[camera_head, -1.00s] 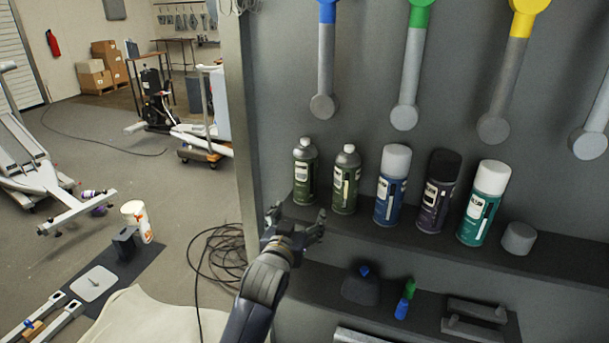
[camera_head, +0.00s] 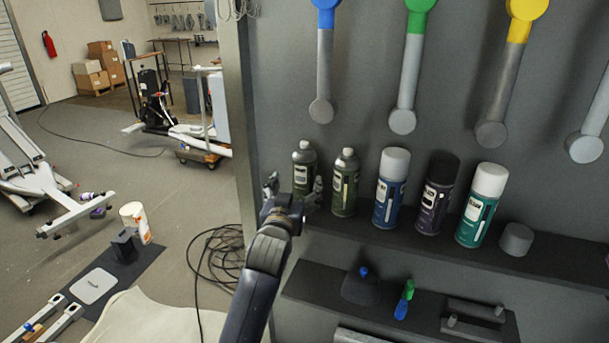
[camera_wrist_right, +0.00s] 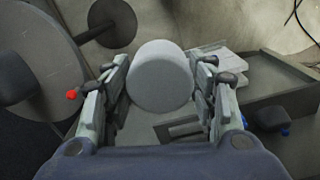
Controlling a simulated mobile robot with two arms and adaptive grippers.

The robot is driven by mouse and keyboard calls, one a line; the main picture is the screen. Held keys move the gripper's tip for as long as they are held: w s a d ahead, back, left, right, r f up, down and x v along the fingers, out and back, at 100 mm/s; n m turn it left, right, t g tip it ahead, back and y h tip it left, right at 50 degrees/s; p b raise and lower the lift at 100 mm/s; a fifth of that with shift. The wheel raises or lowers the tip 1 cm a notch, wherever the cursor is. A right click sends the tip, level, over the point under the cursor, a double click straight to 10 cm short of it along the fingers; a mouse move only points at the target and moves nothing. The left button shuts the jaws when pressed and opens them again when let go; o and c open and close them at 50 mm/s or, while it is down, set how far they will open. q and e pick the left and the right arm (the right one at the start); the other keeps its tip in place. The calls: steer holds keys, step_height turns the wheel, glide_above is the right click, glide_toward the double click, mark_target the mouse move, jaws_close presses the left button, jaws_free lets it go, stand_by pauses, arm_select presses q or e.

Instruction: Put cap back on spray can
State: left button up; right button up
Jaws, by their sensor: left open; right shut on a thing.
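A loose grey cap (camera_head: 516,239) sits at the right on the shelf. In the right wrist view my right gripper (camera_wrist_right: 161,92) is shut on a round, light grey cap (camera_wrist_right: 161,76). The right gripper is not in the head view.
Capped blue (camera_head: 390,190), purple (camera_head: 436,195) and teal (camera_head: 481,206) cans stand close by on the upper shelf (camera_head: 570,262). A lower shelf (camera_head: 318,283) holds small items. Tools with coloured ends hang above. Black cable (camera_head: 215,258) lies on the floor at left.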

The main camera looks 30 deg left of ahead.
mark_target(302, 177)
arm_select(q)
steer(key=shift+x, duration=1.35)
arm_select(e)
steer(key=shift+r, duration=0.35)
arm_select(q)
steer(key=shift+w+p, duration=0.2)
steer(key=shift+p, duration=0.25)
arm_select(e)
steer(key=shift+r, duration=0.2)
arm_select(q)
steer(key=p+x, duration=0.1)
steer(key=x, duration=0.3)
steer(key=shift+w+d+f+p, duration=0.1)
steer(key=shift+w+d+p, duration=0.05)
steer(key=shift+p, duration=0.15)
arm_select(e)
steer(key=shift+r, duration=0.85)
arm_select(q)
steer(key=shift+w+f, duration=0.1)
steer(key=shift+w, duration=0.2)
steer(key=shift+c, duration=0.6)
steer(key=c, duration=1.2)
